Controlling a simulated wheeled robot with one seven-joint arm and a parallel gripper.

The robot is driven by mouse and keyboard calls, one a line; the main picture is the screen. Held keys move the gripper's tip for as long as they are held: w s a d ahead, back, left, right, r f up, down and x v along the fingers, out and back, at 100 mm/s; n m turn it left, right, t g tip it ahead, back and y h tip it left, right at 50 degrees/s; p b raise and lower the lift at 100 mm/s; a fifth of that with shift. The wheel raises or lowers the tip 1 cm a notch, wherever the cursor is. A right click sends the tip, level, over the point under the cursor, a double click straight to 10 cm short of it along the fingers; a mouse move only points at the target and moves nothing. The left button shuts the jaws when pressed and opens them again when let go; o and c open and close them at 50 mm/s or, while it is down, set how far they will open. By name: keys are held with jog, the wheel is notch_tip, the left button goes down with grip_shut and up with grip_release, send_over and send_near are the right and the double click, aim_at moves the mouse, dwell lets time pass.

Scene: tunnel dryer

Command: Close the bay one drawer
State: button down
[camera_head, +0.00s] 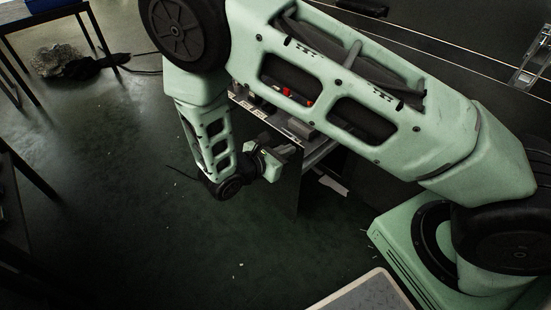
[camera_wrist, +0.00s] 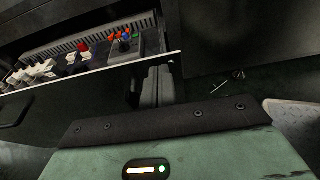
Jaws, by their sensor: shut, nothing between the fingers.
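The drawer stands pulled out of a dark cabinet, with parts lying inside it. In the wrist view its dark front panel (camera_wrist: 75,104) has a pale top edge running across the left half. In the head view the drawer (camera_head: 286,187) shows partly, behind my arm. My gripper (camera_head: 286,151) is at the drawer's front side, with its fingers shut and empty. In the wrist view the shut fingers (camera_wrist: 156,84) lie just below the pale edge, near the panel's right end. I cannot tell whether they touch the panel. My arm hides much of the drawer in the head view.
Inside the drawer are red and blue knobs (camera_wrist: 124,36) and pale connectors (camera_wrist: 35,72). A dark-framed table (camera_head: 45,15) stands at the upper left, with a grey heap (camera_head: 62,62) and a cable on the floor. The dark green floor (camera_head: 110,190) left of my gripper is mostly clear.

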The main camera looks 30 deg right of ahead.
jog(key=shift+d, duration=0.3)
jog(key=w+d+p, duration=0.2)
jog(key=w+d, duration=0.2)
jog(key=d, duration=0.8)
jog(key=w+d+p, duration=0.2)
jog(key=w+d, duration=0.2)
jog(key=d, duration=0.9)
jog(key=shift+w, duration=0.15)
